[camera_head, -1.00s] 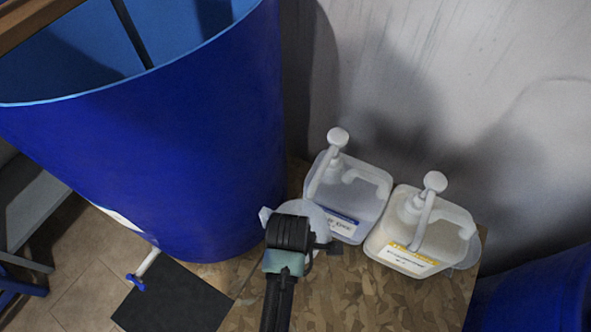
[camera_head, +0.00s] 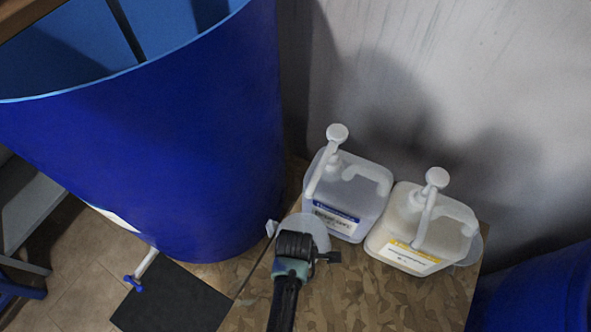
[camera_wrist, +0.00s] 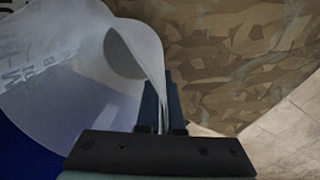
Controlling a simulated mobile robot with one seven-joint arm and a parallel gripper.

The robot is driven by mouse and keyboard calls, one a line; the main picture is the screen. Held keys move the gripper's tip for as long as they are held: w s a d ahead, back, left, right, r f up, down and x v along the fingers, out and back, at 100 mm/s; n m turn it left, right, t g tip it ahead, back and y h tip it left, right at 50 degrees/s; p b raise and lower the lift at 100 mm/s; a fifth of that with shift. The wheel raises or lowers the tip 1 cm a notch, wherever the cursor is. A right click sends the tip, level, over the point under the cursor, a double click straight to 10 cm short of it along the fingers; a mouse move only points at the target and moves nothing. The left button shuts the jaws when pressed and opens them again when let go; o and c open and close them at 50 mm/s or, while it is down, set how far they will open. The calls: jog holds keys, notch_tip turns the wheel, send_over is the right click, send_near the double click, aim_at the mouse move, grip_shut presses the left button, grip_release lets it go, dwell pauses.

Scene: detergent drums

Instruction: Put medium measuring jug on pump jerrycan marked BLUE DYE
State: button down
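My gripper (camera_head: 300,245) is shut on the wall of a translucent measuring jug (camera_head: 305,226), with a small spout at its left side. In the wrist view the jug (camera_wrist: 75,75) fills the left side, its wall pinched between the dark fingers (camera_wrist: 162,105). The pump jerrycan with the blue label (camera_head: 362,215) stands upright just beyond and to the right of the jug; its white pump head (camera_head: 337,133) points up. Its lettering is too blurred to read surely. In the head view my gripper hides part of the jug.
A similar pump jerrycan with a yellow label (camera_head: 398,225) stands to the right. Another clear vessel (camera_head: 474,250) shows partly behind it. A large blue drum (camera_head: 190,150) is close on the left. The patterned board (camera_head: 370,300) is clear in front.

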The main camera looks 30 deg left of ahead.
jog(key=shift+f, duration=0.2)
jog(key=c, duration=1.1)
grip_release()
jog(key=shift+o, duration=0.2)
jog(key=shift+r, duration=0.1)
notch_tip(320, 180, up, 12)
jog(key=p, duration=0.2)
jog(key=shift+s+d, duration=0.15)
jog(key=shift+s, duration=0.3)
jog(key=shift+r, duration=0.1)
